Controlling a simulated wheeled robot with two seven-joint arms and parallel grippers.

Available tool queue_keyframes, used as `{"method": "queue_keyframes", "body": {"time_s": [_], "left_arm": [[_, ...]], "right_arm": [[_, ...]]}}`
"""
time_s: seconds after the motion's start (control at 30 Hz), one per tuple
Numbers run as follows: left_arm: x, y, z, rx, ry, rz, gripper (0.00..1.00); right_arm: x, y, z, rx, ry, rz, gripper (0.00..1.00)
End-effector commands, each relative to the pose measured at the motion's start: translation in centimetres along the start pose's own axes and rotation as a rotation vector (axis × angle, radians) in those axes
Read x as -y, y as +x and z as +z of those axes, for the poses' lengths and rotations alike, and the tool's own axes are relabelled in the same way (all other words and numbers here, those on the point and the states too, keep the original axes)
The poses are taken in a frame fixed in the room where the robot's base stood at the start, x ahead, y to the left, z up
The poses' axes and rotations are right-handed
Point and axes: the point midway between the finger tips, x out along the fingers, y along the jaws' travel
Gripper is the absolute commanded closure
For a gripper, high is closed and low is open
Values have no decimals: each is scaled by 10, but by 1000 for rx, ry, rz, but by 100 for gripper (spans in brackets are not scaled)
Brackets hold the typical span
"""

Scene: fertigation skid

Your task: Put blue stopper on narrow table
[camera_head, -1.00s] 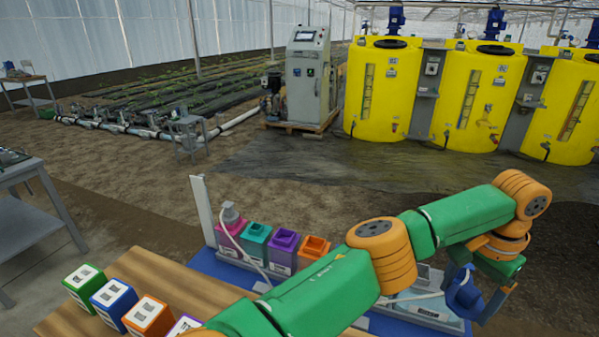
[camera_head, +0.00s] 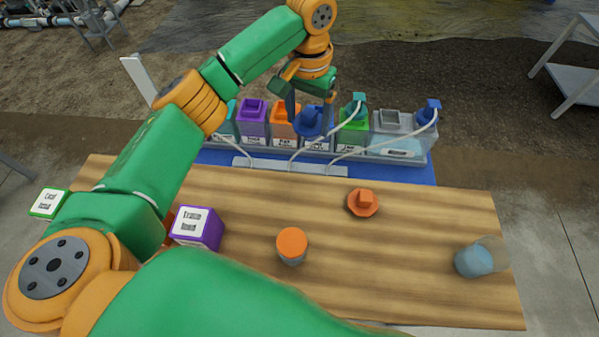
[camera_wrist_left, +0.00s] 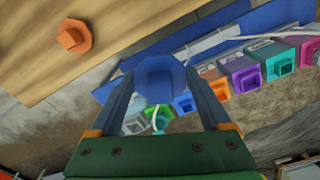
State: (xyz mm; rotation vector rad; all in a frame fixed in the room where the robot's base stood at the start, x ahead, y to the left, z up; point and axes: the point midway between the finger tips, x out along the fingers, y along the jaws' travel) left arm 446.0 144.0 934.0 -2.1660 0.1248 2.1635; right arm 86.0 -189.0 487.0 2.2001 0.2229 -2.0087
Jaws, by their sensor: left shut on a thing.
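My left gripper (camera_head: 311,106) is shut on the blue stopper (camera_head: 309,124), over the row of coloured containers behind the wooden table. In the left wrist view the stopper (camera_wrist_left: 158,78) shows between the two fingers of the gripper (camera_wrist_left: 157,82). I cannot tell its height above the containers. A grey table (camera_head: 570,82) stands at the upper right. My right gripper is not in view.
On the wooden table are an orange stopper (camera_head: 363,202), an orange-capped jar (camera_head: 291,245), a clear cup with blue contents (camera_head: 474,260) and a purple-edged block (camera_head: 197,228). White hoses run from the blue-based container row (camera_head: 385,172). My green arm covers the table's left.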

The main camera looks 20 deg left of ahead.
Motion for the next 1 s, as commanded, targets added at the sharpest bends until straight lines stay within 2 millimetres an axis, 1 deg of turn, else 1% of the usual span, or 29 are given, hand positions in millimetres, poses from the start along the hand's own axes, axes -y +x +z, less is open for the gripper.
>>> {"method": "queue_keyframes", "body": {"time_s": [0.17, 0.2, 0.3, 0.4, 0.47, 0.53, 0.6, 0.7, 1.0], "left_arm": [[-23, 18, 41, 5, 8, -1, 72], [-29, 23, 52, 6, 7, -1, 72], [-40, 51, 70, 8, 3, -1, 72], [-48, 67, 81, 5, 2, 0, 72], [-50, 74, 85, 4, 1, -1, 72], [-55, 84, 93, 5, 3, 0, 72], [-55, 100, 94, 5, -1, -1, 72], [-55, 113, 93, 2, 1, -1, 72], [-55, 116, 92, 1, 1, -1, 72]], "right_arm": [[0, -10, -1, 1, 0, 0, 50], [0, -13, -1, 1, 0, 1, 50], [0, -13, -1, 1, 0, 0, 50], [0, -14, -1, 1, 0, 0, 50], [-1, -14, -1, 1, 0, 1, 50], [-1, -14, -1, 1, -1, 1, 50], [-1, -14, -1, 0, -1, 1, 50], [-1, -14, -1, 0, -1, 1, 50], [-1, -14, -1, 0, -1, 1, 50]]}}
